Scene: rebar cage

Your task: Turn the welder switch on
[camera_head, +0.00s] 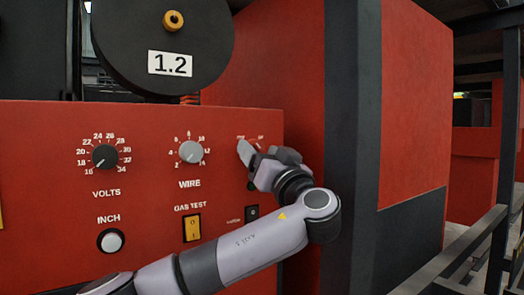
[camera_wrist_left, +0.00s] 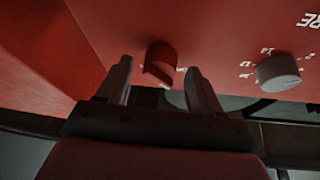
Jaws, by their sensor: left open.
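The red welder panel (camera_head: 140,245) faces me. My left gripper (camera_head: 245,152) is at its upper right, in front of a dial position with small white labels above it. The gripper hides most of that spot in the head view. In the left wrist view, a dark reddish rotary knob (camera_wrist_left: 161,56) sits on the panel between the two open fingers of my left gripper (camera_wrist_left: 158,68). I see a gap on both sides of the knob, but cannot tell how deep the fingers reach. My right gripper is in neither view.
The VOLTS knob (camera_head: 105,156) and grey WIRE knob (camera_head: 191,151) are left of the gripper. A black post (camera_head: 352,120) stands to the right.

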